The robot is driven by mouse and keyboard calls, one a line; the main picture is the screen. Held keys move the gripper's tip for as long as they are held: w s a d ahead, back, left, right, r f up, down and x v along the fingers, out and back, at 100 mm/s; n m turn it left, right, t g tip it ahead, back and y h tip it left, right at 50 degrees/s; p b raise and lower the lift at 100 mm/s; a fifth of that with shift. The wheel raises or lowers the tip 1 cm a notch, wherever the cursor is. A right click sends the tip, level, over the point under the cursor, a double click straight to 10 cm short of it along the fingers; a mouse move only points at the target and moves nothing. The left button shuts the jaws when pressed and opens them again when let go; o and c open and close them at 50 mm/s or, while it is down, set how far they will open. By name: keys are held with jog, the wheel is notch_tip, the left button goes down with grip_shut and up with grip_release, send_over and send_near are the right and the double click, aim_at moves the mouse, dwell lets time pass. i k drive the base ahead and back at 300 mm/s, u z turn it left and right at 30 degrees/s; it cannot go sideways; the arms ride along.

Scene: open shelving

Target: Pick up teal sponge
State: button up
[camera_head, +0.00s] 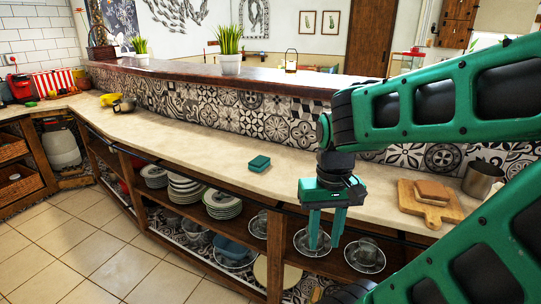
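The teal sponge (259,163) lies on the pale countertop (190,135), near its front edge, around the middle of the camera_head view. It is a small block, and nothing touches it. My gripper (325,246) hangs to the right of the sponge and lower in the picture, with its fingers pointing down. The two teal fingers are apart, with nothing visible between them. The gripper is clear of the sponge.
A cutting board (408,201) with a brown block (432,190) lies at the right, next to a metal cup (482,179). Stacked plates (186,188) sit on the shelf below. The counter around the sponge is clear.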

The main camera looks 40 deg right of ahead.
aim_at(259, 164)
jog(key=z, duration=0.25)
jog(key=i, duration=1.05)
jog(key=z, duration=0.25)
